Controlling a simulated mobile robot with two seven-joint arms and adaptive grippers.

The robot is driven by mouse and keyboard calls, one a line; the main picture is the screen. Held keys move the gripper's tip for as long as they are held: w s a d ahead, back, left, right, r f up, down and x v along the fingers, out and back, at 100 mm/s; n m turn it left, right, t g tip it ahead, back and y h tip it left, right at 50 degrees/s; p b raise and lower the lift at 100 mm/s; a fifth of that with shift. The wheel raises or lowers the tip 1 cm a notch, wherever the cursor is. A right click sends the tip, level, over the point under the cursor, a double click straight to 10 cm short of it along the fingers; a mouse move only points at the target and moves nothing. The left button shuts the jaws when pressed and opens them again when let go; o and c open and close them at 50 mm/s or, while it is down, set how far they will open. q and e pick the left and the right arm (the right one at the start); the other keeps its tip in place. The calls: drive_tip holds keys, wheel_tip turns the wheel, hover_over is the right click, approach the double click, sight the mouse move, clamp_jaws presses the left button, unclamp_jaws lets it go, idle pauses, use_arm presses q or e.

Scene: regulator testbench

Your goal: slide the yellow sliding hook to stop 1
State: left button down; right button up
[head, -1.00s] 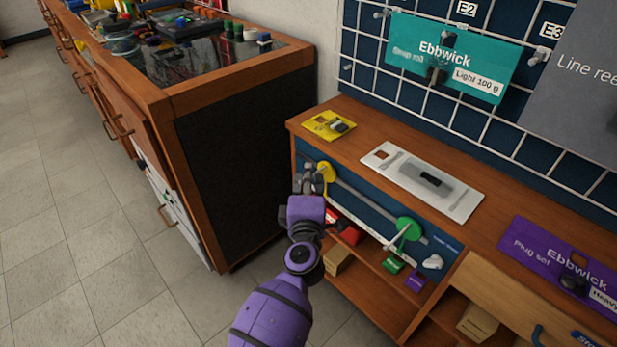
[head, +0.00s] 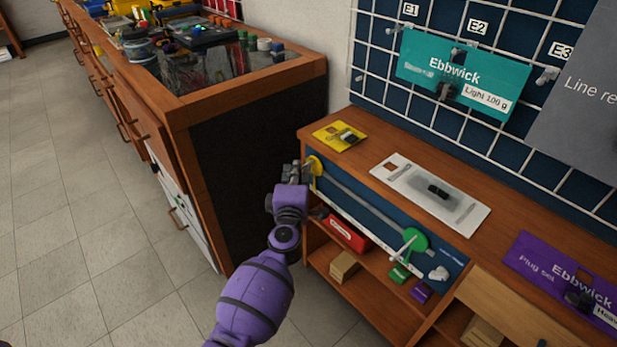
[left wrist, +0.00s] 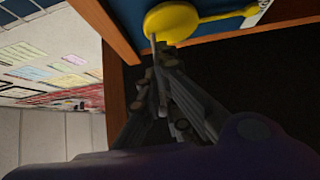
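The yellow sliding hook (head: 316,166) sits at the left end of the grey rail (head: 360,204) on the blue front panel. In the left wrist view its round yellow disc (left wrist: 172,22) shows at the top, with a yellow arm reaching right. My left gripper (head: 294,172) is at the hook's left side, close against it. In the left wrist view its dark fingers (left wrist: 152,82) lie just below the disc, by a thin peg. Whether they are closed on the peg is unclear. Stop markings are not readable. My right gripper is out of view.
A green hook (head: 414,240) with a white handle sits at the rail's right end. Red, green and purple boxes and a cardboard box (head: 344,265) stand on the shelf below. A dark-sided cabinet (head: 250,165) stands close left of my gripper.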

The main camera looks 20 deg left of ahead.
use_arm(q)
drive_tip(key=shift+a+r, duration=0.15)
drive_tip(key=shift+a, duration=0.05)
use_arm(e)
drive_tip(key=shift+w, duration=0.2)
use_arm(q)
drive_tip(key=c, duration=2)
unclamp_jaws()
drive_tip(key=shift+w, duration=0.15)
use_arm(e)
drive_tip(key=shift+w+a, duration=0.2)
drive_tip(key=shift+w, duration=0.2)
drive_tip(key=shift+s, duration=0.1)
use_arm(q)
drive_tip(key=shift+s, duration=0.2)
drive_tip(key=shift+s+d+f, duration=0.15)
drive_tip(key=shift+s+f, duration=0.1)
drive_tip(key=shift+s, duration=0.1)
drive_tip(key=s, duration=0.3)
drive_tip(key=s+d, duration=0.1)
drive_tip(key=s, duration=0.3)
drive_tip(key=s+d, duration=0.1)
drive_tip(key=s, duration=0.2)
drive_tip(key=shift+s+r, duration=0.2)
drive_tip(key=shift+s, duration=0.2)
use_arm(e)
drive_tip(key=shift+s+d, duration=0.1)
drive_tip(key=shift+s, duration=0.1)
